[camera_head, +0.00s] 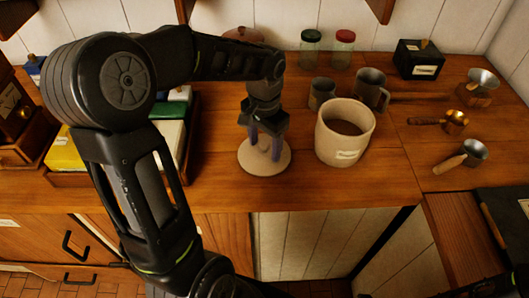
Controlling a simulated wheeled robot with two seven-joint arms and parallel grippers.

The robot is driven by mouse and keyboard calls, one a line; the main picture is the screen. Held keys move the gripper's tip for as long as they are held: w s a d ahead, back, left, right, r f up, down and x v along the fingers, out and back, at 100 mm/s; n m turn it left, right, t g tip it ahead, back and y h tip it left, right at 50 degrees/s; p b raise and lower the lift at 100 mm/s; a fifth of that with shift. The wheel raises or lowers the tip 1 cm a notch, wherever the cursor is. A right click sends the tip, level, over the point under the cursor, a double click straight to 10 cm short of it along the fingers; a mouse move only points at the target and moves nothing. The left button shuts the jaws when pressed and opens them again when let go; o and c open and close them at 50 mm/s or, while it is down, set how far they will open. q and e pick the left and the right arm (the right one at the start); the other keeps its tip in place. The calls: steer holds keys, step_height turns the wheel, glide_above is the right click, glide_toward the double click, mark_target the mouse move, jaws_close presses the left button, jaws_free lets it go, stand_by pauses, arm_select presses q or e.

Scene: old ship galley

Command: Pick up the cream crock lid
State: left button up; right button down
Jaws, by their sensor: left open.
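The cream crock lid (278,164) is a flat round disc lying on the wooden counter, left of the cream crock (344,145). The crock stands open at the top. My left gripper (264,152) points down over the lid, with its fingers apart at the lid's middle. The fingers hide part of the lid, and I cannot tell whether they touch it. My right gripper is not in view.
Two metal mugs (371,88) stand behind the crock, with two jars (341,50) farther back. A black box (418,60) and several metal scoops (474,153) are at the right. A crate with coloured boxes (65,152) is at the left. The counter (345,190) is clear in front of the crock.

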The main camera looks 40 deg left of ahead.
mark_target(265, 144)
arm_select(q)
steer(key=shift+s+d+f, duration=0.1)
steer(key=shift+s+f, duration=0.2)
jaws_close()
stand_by(0.5)
steer(key=shift+w+r, duration=0.1)
steer(key=shift+r, duration=0.15)
steer(key=r, duration=0.6)
steer(key=r+b, duration=0.1)
steer(key=r, duration=0.1)
steer(key=shift+w+r, duration=0.25)
steer(key=shift+r, duration=0.15)
steer(key=shift+s+r, duration=0.1)
steer(key=shift+r, duration=0.45)
